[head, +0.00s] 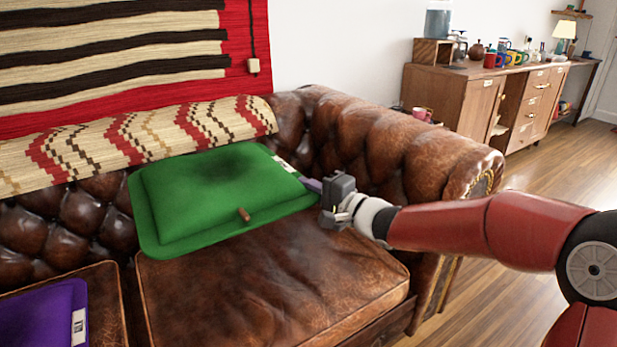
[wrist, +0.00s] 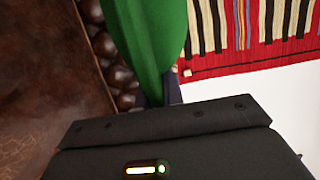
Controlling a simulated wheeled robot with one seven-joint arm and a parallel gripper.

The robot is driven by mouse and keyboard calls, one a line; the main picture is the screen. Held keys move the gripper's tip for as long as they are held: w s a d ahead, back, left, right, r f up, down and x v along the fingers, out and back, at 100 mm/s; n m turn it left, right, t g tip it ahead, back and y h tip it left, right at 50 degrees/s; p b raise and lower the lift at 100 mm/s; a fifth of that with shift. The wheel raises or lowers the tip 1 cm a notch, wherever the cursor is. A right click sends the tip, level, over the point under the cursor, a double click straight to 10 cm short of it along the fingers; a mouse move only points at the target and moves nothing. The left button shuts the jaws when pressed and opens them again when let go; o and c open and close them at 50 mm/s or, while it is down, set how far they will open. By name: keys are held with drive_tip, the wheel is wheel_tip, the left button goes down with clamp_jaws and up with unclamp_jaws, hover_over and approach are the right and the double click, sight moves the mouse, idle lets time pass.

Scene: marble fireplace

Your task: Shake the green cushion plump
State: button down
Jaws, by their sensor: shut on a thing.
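The green cushion (head: 205,190) is at the right end of the brown leather sofa, above the seat and against the backrest. In the wrist view the green cushion (wrist: 150,40) hangs across the top middle, between my fingers (wrist: 158,93). I cannot tell whether its lower edge touches the seat.
The sofa's right arm (head: 390,145) rises close behind my gripper. A purple cushion (head: 45,315) lies at lower left. A patterned throw (head: 130,140) covers the backrest. A wooden sideboard (head: 480,95) with mugs stands back right. The front seat (head: 270,285) is bare.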

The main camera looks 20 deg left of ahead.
wheel_tip(320, 180, up, 7)
drive_tip(key=shift+f+p, duration=0.15)
drive_tip(key=shift+p, duration=0.8)
drive_tip(key=shift+f+b, duration=0.9)
drive_tip(key=shift+f, duration=2.5)
